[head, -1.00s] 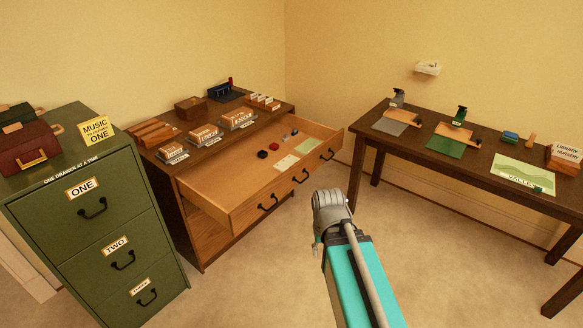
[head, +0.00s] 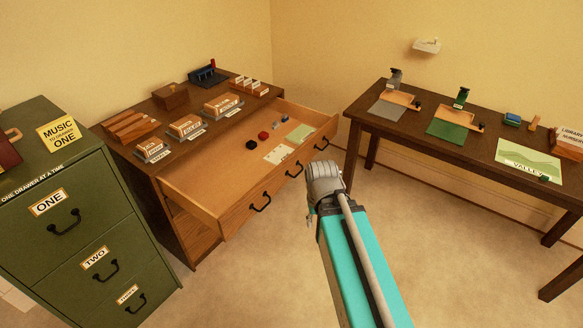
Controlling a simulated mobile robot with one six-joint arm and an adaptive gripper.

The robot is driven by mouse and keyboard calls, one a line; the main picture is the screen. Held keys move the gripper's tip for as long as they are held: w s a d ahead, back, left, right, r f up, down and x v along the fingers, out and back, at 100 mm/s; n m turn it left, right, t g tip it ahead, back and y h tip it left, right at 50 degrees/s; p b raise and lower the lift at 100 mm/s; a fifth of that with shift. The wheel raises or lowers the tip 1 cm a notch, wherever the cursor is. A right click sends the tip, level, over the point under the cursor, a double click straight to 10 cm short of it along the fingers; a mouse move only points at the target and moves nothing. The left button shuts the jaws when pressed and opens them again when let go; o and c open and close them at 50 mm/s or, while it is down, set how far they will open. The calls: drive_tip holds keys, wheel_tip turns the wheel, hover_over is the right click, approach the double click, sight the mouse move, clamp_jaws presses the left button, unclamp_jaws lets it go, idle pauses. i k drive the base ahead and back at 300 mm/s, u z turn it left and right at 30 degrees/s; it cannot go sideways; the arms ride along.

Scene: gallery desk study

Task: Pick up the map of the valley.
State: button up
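The map of the valley (head: 528,157) is a pale green sheet with darker green hill shapes and a white strip reading "VALLEY". It lies flat on the right part of the dark wooden table (head: 470,166) at the right. A small dark green thing sits at its lower right edge. My gripper (head: 312,215) is at the end of my teal arm in the middle of the picture, over the floor between the dresser and the table. It is well to the left of the map and apart from it. Its fingers are mostly hidden, so its opening does not show.
A wooden dresser (head: 180,215) has its top drawer (head: 215,180) pulled out, with cards and small items inside. A green filing cabinet (head: 75,250) stands at the left. Stamp stands on green (head: 447,131) and grey mats share the table. Carpet (head: 440,270) before the table is clear.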

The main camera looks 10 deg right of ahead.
sight(548, 168)
drive_tip(key=z, duration=1.65)
drive_tip(key=i, duration=1.55)
drive_tip(key=z, duration=0.45)
